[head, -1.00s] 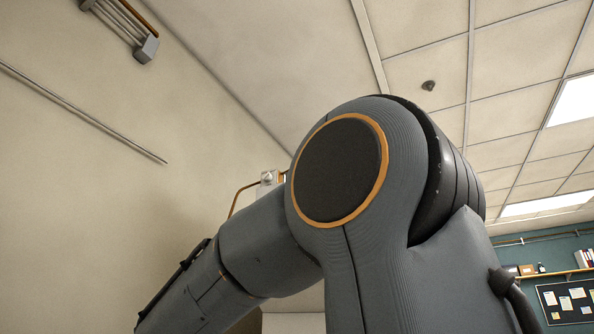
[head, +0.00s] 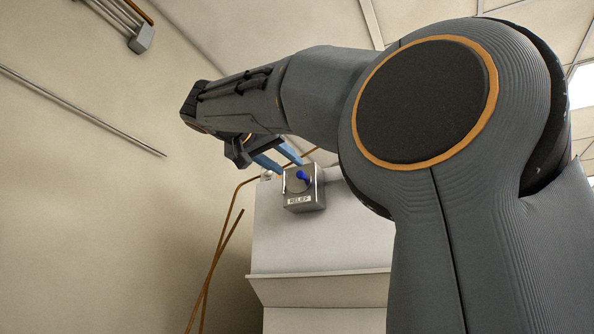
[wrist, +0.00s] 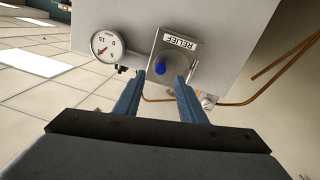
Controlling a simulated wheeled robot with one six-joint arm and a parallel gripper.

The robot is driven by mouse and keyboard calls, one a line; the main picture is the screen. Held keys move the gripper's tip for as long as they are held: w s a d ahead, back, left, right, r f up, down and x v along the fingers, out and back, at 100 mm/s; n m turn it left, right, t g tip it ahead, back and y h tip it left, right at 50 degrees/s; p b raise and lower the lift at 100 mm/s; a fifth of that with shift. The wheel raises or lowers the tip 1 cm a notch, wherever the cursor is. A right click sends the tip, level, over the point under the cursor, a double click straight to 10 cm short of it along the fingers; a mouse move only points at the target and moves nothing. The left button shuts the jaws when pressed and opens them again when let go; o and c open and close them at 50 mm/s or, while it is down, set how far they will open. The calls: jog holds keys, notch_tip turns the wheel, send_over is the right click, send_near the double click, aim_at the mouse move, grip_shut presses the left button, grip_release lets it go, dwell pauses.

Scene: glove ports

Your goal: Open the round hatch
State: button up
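No round hatch shows in either view. My gripper (head: 291,167) is open, its two blue fingers reaching toward a small metal box labelled RELIEF (head: 305,200). The box carries a blue knob (head: 302,176) on a round plate. In the wrist view my gripper (wrist: 159,77) has its fingertips apart, one on each side of the blue knob (wrist: 160,68) in the picture. I cannot tell whether the fingers touch the knob or the box. Nothing is held.
The RELIEF box sits on a large pale cabinet (head: 320,240). A round dial gauge (wrist: 106,45) is beside it in the wrist view. Thin copper pipes (head: 215,260) run left of the cabinet. A long rod (head: 80,108) lies along the plain wall at left.

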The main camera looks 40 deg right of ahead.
aim_at(299, 174)
jog(key=shift+p+x, duration=1.3)
jog(key=shift+x, duration=1.75)
grip_shut()
